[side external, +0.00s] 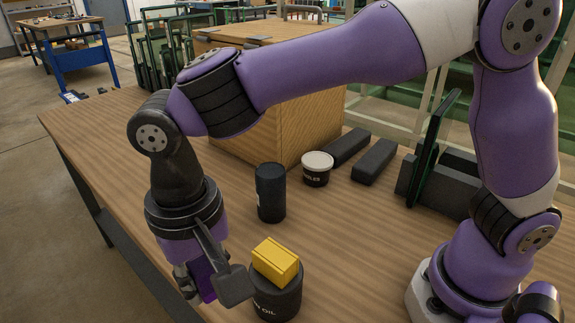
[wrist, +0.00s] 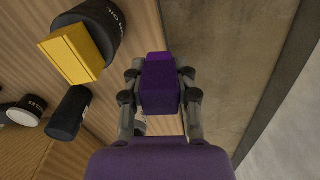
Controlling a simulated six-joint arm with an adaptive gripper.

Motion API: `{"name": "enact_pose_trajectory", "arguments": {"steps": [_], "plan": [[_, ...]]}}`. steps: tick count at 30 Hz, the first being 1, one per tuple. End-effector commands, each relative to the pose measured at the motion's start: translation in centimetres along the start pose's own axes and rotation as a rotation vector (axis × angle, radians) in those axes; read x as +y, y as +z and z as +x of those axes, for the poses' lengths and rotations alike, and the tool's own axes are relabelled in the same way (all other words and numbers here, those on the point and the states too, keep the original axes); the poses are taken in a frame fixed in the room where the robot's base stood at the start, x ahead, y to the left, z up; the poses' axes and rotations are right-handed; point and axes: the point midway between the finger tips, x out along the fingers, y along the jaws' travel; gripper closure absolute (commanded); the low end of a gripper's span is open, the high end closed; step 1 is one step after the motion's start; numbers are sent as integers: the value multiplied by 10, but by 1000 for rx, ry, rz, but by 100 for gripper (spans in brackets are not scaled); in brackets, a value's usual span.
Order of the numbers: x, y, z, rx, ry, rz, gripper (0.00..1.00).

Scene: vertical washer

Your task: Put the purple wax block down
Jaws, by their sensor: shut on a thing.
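The purple wax block (wrist: 159,84) is held between the two fingers of my gripper (wrist: 158,90) in the wrist view. In the side external view, the purple block (side external: 201,279) shows at the lower left, partly hidden by my gripper (side external: 198,283) and wrist. My gripper is shut on it, near the table's front edge. In the wrist view the block appears over or beside that edge, with the floor to the right. I cannot tell whether the block touches the table.
A yellow block (side external: 275,262) lies on a dark oil can (side external: 277,299), right of my gripper. A dark cylinder (side external: 270,193) and a white-lidded tub (side external: 317,168) stand behind. A wooden box (side external: 300,130) and dark bars (side external: 374,161) are farther back. The wooden table (side external: 115,130) is clear at left.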

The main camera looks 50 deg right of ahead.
Motion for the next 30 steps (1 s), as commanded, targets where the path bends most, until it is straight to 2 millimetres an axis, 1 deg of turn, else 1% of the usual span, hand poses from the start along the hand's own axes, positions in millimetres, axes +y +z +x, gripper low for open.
{"name": "enact_pose_trajectory", "arguments": {"steps": [2,5,6,8,9,10,12,15,18,21,22,25,30], "plan": [[11,-8,-7,3,-3,-1,100],[41,-30,-18,2,-2,-15,100],[58,-40,-23,4,-3,-24,100],[86,-55,-31,3,-3,-42,100],[106,-63,-36,4,-3,-53,100],[120,-68,-40,5,-3,-64,100],[154,-75,-47,3,-2,-87,100],[193,-79,-56,3,-1,-117,100],[220,-79,-62,3,-1,-142,100],[236,-77,-65,0,-1,-159,100],[238,-76,-66,0,-1,-164,100],[241,-76,-66,1,-1,-169,100],[241,-76,-66,0,-1,-170,100]]}}
